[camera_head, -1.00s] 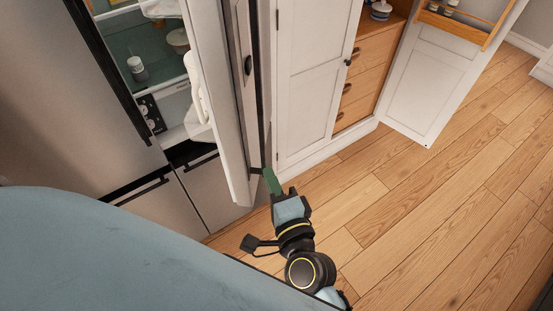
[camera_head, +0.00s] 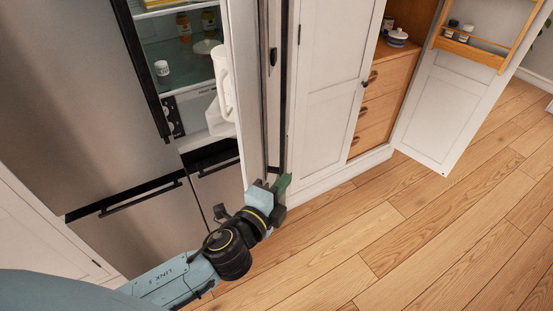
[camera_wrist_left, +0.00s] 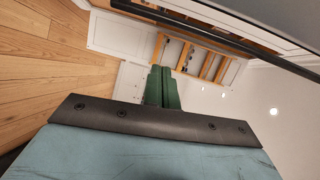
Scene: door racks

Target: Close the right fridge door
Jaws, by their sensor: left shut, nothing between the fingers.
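The right fridge door (camera_head: 251,86) stands wide open, seen nearly edge-on in the head view, with a white jug (camera_head: 222,82) in its inner shelf. The open fridge compartment (camera_head: 186,70) shows to its left. My left gripper (camera_head: 283,184) has green fingers, shut and empty, at the door's lower outer end, on the side toward the white cabinet. I cannot tell whether they touch the door. In the left wrist view the green fingers (camera_wrist_left: 161,88) are together, and a long dark bar crosses above them. My right gripper is not in view.
A white cabinet (camera_head: 325,95) stands close on the right of the fridge door. Beyond it are wooden drawers (camera_head: 380,95) and an open white cabinet door (camera_head: 445,105) with a wooden rack. The wooden floor (camera_head: 400,230) in front is clear.

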